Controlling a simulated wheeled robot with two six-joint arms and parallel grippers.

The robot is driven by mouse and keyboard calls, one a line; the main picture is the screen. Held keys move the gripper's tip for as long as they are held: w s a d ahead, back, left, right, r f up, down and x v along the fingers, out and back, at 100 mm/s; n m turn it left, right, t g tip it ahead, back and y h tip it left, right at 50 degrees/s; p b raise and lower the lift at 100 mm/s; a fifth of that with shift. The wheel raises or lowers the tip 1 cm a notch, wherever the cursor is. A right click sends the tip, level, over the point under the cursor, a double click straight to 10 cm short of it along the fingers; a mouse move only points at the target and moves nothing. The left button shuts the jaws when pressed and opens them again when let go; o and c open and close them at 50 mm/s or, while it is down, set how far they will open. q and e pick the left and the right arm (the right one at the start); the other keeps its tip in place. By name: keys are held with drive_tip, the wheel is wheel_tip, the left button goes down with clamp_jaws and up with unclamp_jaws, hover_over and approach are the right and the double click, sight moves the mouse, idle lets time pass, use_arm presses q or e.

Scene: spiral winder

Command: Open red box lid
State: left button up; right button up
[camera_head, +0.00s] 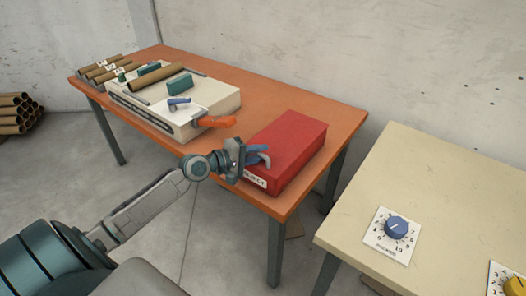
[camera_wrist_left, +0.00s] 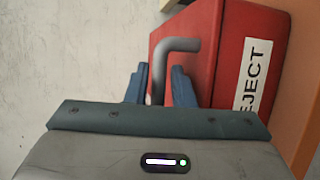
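The red box (camera_head: 294,138) sits on the near right end of the orange table, with its top closed. A grey bent handle (camera_wrist_left: 178,44) stands out from the box. My left gripper (camera_head: 258,154) is at the box's near left end. Its two blue fingers (camera_wrist_left: 159,80) are apart, with the handle between them and gaps visible on both sides. Part of the handle is hidden behind the gripper body. My right gripper is in neither view.
A cream winding machine (camera_head: 215,98) with an orange-handled part (camera_head: 215,121) stands left of the box. Brown tubes (camera_head: 100,66) lie at the table's far end. A cream desk (camera_head: 425,175) with a blue knob (camera_head: 396,227) is at right, across a gap.

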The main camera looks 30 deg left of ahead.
use_arm(q)
drive_tip(key=shift+w+d+f, duration=0.1)
drive_tip(key=shift+w+d, duration=0.25)
drive_tip(key=shift+w, duration=0.2)
drive_tip(key=shift+w+d, duration=0.1)
drive_tip(key=shift+w, duration=0.05)
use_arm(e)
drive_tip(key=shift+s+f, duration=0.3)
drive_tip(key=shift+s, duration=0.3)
use_arm(q)
clamp_jaws()
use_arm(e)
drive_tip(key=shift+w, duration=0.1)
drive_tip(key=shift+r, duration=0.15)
